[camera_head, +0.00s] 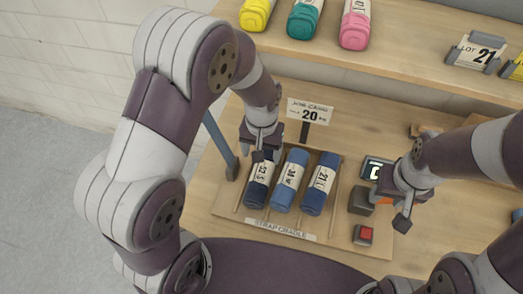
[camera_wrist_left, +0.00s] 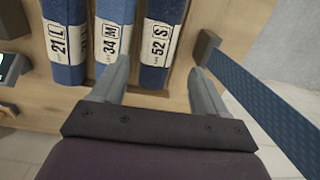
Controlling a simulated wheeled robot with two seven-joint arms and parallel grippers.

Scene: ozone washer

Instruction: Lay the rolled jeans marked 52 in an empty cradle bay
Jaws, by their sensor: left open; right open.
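The rolled jeans marked 52 (camera_head: 260,185) are dark navy with a white band, and lie in the left bay of the strap cradle (camera_head: 280,230). They also show in the left wrist view (camera_wrist_left: 155,77), marked 52 S. My left gripper (camera_head: 262,152) is open at their far end; in the wrist view its fingers (camera_wrist_left: 158,68) appear on either side of the roll, and I cannot tell whether they touch it. Rolls marked 34 (camera_head: 289,183) and 21 (camera_head: 318,186) lie in the middle and right bays. My right gripper (camera_head: 389,207) is open and empty, right of the cradle.
A sign reading 20 (camera_head: 310,111) stands behind the cradle. A blue strap (camera_head: 218,143) rises at its left. A red button box (camera_head: 363,236) and small display (camera_head: 374,168) are at right. A shelf (camera_head: 400,58) above holds yellow, teal and pink rolls.

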